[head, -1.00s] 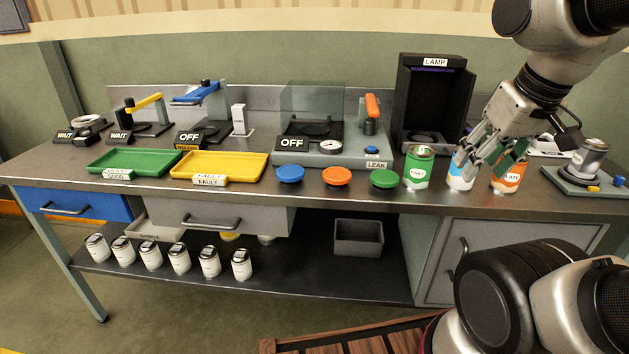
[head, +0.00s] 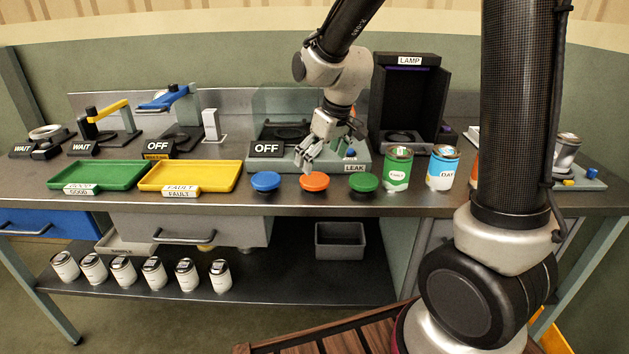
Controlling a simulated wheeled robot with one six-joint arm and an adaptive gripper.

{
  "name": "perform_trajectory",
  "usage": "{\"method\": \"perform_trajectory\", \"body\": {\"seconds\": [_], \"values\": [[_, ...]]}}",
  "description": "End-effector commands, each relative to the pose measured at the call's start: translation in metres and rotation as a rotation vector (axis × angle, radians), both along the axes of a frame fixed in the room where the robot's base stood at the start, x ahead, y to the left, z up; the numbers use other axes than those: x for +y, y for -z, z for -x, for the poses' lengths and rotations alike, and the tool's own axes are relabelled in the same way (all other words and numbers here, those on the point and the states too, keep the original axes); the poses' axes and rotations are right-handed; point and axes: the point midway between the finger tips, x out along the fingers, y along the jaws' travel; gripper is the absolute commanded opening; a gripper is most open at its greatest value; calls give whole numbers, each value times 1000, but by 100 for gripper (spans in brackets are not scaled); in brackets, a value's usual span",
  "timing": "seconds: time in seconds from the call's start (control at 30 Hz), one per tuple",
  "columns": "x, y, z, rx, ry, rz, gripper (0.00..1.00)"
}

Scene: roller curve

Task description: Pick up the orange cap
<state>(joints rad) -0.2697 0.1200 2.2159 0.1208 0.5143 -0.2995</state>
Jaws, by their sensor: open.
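The orange cap (head: 314,181) is a round, flat-topped disc on the front part of the steel bench top (head: 215,201). It sits between a blue cap (head: 265,182) on its left and a green cap (head: 363,183) on its right, apart from both. My gripper (head: 307,168) is open and empty. It points down, just above and slightly behind the orange cap in the picture. I cannot tell whether the fingertips touch the cap.
A green tray (head: 100,187) and a yellow tray (head: 190,188) lie to the left. A green can (head: 397,171) and a blue-white can (head: 442,169) stand to the right. The leak station (head: 352,166) is close behind my gripper.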

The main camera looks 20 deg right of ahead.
Motion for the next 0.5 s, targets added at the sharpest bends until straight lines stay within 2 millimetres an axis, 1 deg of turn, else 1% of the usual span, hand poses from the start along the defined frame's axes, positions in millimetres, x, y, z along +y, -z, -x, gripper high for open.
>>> {"method": "perform_trajectory", "body": {"seconds": [0.2,0.3,0.4,0.5], "values": [[7,33,-5,4,1,1,99],[9,45,-9,2,2,0,99],[10,50,-11,1,2,0,99],[10,50,-11,0,1,0,99]]}}
